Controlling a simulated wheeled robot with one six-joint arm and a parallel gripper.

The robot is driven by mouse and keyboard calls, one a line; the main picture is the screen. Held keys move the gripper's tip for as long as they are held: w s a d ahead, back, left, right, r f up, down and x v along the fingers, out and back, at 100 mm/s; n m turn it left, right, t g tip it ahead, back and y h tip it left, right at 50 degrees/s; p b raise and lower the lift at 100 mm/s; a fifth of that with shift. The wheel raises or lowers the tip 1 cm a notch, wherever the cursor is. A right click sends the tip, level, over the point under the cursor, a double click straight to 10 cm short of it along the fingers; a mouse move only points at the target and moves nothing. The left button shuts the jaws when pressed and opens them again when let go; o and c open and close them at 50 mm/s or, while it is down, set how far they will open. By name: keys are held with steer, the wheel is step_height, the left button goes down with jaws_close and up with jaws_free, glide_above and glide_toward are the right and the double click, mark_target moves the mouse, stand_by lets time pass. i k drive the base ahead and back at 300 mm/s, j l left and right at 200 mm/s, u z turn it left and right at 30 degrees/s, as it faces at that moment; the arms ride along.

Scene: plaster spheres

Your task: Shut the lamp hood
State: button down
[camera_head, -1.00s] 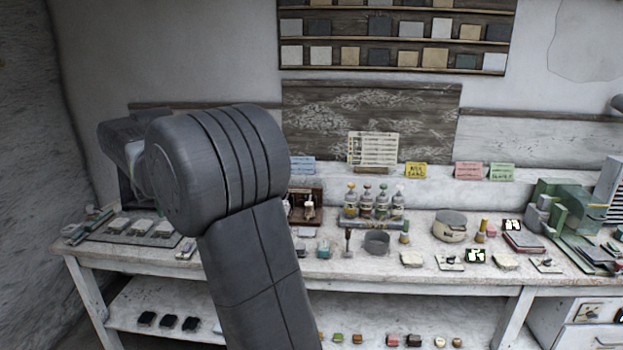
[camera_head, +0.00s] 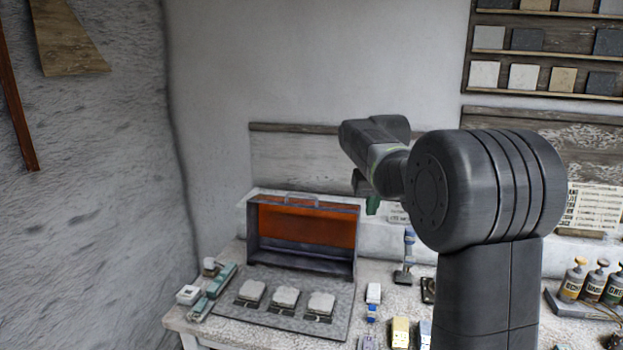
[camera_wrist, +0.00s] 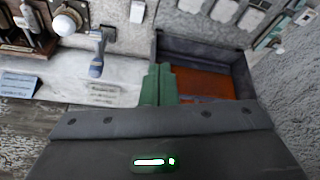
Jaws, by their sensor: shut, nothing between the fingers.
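The lamp hood (camera_head: 350,240) is a dark grey metal box at the back left of the bench. It stands open toward me and shows an orange panel (camera_head: 305,225) inside, with a handle (camera_head: 302,197) along its top edge. My gripper (camera_head: 373,205) has green fingers and hangs to the right of the hood's upper right corner, apart from it in the body view. In the wrist view the shut green fingers (camera_wrist: 158,84) appear beside the hood (camera_wrist: 185,47) and overlap its edge; I cannot tell whether they touch. Nothing is between the fingers.
Several pale samples lie on a grey base plate (camera_head: 340,330) in front of the hood. A small blue-grey stand (camera_head: 403,270) and small boxes are to its right. Bottles (camera_head: 590,285) stand farther right. A rough wall (camera_head: 110,200) bounds the left.

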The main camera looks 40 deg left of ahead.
mark_target(326, 228)
steer(key=j+z, duration=0.1)
steer(key=j, duration=0.35)
steer(key=k+j+z, duration=0.1)
steer(key=j, duration=0.3)
steer(key=j+z, duration=0.1)
steer(key=j, duration=0.35)
steer(key=k+j+z, duration=0.15)
steer(key=j, duration=0.25)
steer(key=j+z, duration=0.1)
steer(key=j, duration=0.35)
steer(key=k+j+z, duration=0.1)
steer(key=j, duration=0.3)
steer(key=k, duration=0.1)
